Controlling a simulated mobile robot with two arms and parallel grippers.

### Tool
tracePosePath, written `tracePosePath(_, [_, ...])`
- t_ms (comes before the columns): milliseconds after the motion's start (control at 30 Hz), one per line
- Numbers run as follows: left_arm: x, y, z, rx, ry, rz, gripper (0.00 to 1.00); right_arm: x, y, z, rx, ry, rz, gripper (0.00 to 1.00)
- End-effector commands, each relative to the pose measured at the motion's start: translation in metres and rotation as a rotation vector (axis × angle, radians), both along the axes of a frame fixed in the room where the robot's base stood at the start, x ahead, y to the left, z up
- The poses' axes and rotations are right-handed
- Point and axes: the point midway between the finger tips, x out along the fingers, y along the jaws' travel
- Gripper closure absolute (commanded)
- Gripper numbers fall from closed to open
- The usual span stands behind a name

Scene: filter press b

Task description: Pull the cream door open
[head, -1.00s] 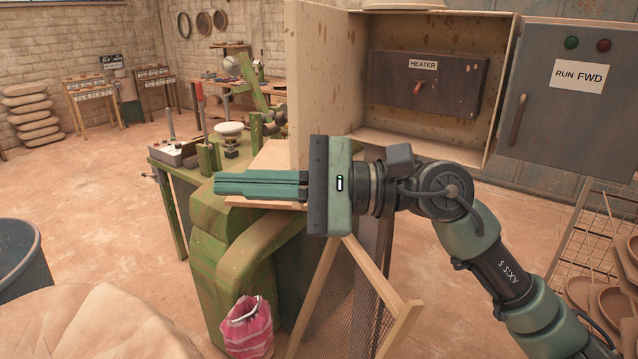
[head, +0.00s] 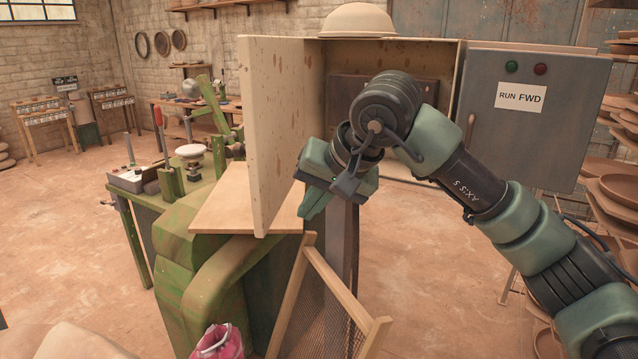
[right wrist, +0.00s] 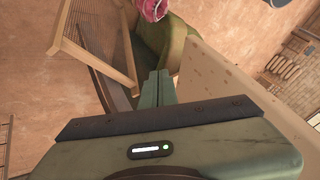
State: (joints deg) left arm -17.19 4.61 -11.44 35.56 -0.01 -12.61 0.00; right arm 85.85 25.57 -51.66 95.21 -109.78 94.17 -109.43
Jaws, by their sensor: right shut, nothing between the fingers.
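The cream door (head: 280,120) stands swung wide out from the left side of the cream cabinet (head: 447,100), with its speckled inner face showing. My right gripper (head: 311,208) is shut and empty, on the inner side of the door near its lower part, fingers pointing down. In the right wrist view the shut fingers (right wrist: 158,84) are left of the door (right wrist: 225,85); whether anything touches it I cannot tell. My right arm hides much of the cabinet's inside and the dark heater box (head: 350,90). My left gripper is not in view.
A grey RUN FWD panel (head: 560,135) is right of the cabinet and a pale bowl (head: 357,20) sits on top. A wooden mesh frame (head: 340,285) leans below. A green machine (head: 190,255) with a board (head: 225,205) stands left. Open floor lies far left.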

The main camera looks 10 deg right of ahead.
Motion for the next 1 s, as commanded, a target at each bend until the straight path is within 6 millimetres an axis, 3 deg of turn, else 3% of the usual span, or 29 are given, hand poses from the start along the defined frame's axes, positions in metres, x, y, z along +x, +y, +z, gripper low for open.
tracePosePath(133, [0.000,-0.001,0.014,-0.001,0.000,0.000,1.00,0.014,0.012,-0.023,0.001,0.004,0.003,1.00])
tracePosePath(367, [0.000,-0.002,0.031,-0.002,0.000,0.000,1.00,0.022,0.042,-0.020,0.002,0.002,0.002,1.00])
tracePosePath(867, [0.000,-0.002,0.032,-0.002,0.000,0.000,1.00,0.025,0.050,-0.022,0.002,0.000,-0.004,1.00])
tracePosePath(1000, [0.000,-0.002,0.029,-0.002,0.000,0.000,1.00,0.029,0.072,-0.022,0.002,0.002,-0.052,1.00])
